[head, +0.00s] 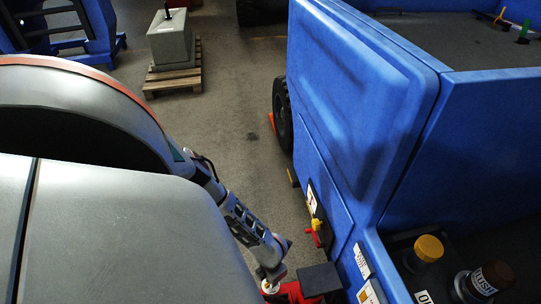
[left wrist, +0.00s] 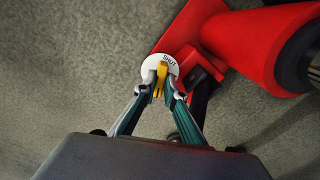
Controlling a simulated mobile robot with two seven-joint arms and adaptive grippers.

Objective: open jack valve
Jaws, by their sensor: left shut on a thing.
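The red jack (left wrist: 212,30) lies over the grey floor in the left wrist view. A white round plate (left wrist: 160,60) marked SHUT sits on it, with a yellow valve handle (left wrist: 161,74) over the plate. My left gripper (left wrist: 161,88) is shut on the yellow handle, one finger on each side. The handle lies roughly along the gripper's line. In the head view, part of the red jack (head: 291,293) shows at the bottom edge. My left arm reaches down to it there, and the fingers are hard to make out. My right gripper is in neither view.
A large blue machine (head: 362,110) stands right of the jack, with a small red and yellow valve (head: 316,228) on its side. A grey block (head: 171,42) rests on a wooden pallet (head: 174,80) at the back left. The floor between is clear.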

